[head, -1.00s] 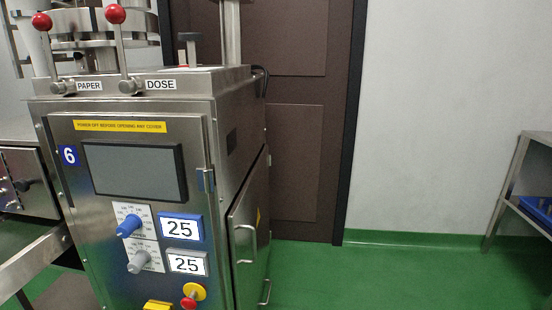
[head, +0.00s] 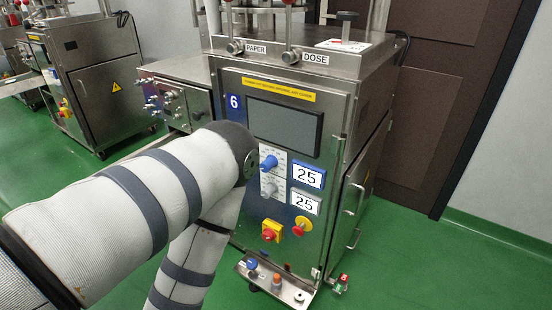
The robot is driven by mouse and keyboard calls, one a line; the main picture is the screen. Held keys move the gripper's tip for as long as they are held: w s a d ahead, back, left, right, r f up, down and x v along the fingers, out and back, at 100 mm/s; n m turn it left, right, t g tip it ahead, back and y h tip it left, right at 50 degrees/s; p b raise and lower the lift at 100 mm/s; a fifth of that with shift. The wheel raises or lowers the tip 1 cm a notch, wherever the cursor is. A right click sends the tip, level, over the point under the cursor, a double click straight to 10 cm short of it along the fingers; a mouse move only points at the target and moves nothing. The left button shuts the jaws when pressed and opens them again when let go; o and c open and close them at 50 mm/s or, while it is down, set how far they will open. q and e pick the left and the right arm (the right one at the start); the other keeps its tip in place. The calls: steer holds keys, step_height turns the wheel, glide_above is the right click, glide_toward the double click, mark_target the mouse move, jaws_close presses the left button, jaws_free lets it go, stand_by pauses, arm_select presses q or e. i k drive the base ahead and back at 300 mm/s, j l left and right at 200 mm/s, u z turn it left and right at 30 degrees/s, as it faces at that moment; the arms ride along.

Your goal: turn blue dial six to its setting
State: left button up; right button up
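The machine with the blue number 6 plate (head: 234,101) stands in the middle of the head view. Its blue dial (head: 268,162) sits on a white scale at the front panel, and its knob points to the left. A blue-framed card reading 25 (head: 308,175) is to the right of the dial. My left arm comes in from the left and bends close to the dial's left side, covering part of the panel. Whether it touches the panel I cannot tell. Neither gripper is in view.
A grey dial (head: 268,188) with a grey-framed 25 card (head: 305,202) is just below. A yellow-based red switch (head: 271,231) and a red stop button (head: 301,226) are lower. A small shelf (head: 275,283) juts out at the bottom. Green floor is open to the right.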

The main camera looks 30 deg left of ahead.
mark_target(271, 161)
steer(key=u, duration=1.05)
steer(key=i, duration=0.35)
